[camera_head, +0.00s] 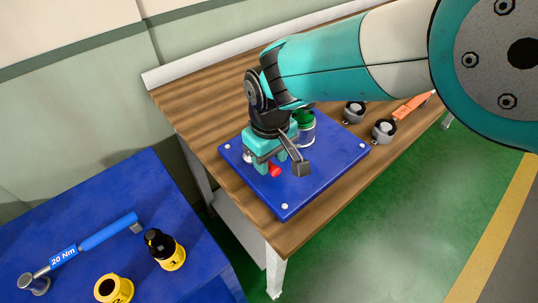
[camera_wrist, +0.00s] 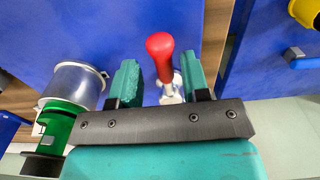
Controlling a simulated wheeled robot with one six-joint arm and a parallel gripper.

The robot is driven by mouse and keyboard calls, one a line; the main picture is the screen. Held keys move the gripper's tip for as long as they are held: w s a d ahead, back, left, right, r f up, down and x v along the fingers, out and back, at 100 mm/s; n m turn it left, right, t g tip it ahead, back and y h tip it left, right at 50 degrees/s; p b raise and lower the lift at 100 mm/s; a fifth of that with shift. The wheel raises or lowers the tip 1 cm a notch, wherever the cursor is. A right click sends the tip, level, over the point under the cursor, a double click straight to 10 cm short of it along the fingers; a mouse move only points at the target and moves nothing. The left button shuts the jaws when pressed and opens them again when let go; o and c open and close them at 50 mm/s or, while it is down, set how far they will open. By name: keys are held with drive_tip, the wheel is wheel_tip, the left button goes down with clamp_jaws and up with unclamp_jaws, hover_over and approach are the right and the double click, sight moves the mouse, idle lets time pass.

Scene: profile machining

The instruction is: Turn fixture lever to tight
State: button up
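The fixture lever has a red knob (camera_head: 274,171) and a pale metal base, and stands on the blue fixture plate (camera_head: 325,165). In the wrist view the red knob (camera_wrist: 160,46) sits between the two teal fingers. My gripper (camera_head: 262,162) is open there, low over the plate, with a visible gap on each side of the lever (camera_wrist: 170,92). It is not closed on it. The fixture's metal cylinder (camera_head: 307,137) with a green part (camera_wrist: 56,128) stands beside the gripper, partly hidden by it in the head view.
The plate lies on a wooden workbench (camera_head: 195,105). Two round grey parts (camera_head: 384,131) and an orange tool (camera_head: 412,106) lie to the right. A blue table (camera_head: 110,195) at lower left holds a 20 Nm torque wrench (camera_head: 104,233) and yellow numbered holders (camera_head: 172,257).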

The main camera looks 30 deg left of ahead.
sight(270, 161)
wheel_tip(270, 161, up, 18)
drive_tip(key=b, duration=0.2)
drive_tip(key=shift+f+b, duration=0.25)
drive_tip(key=shift+b, duration=0.05)
drive_tip(key=w+d+r+m+y, duration=0.1)
drive_tip(key=d+r+m, duration=0.1)
drive_tip(key=d, duration=0.8)
drive_tip(key=w+d+r+m+y, duration=0.1)
drive_tip(key=d, duration=1)
drive_tip(key=s+d+f+m+y, duration=0.2)
drive_tip(key=s+d+f+m, duration=0.1)
drive_tip(key=s+d, duration=0.9)
drive_tip(key=shift+s+d+f+m, duration=0.15)
drive_tip(key=shift+s+d+m, duration=0.1)
drive_tip(key=shift+d+m, duration=0.2)
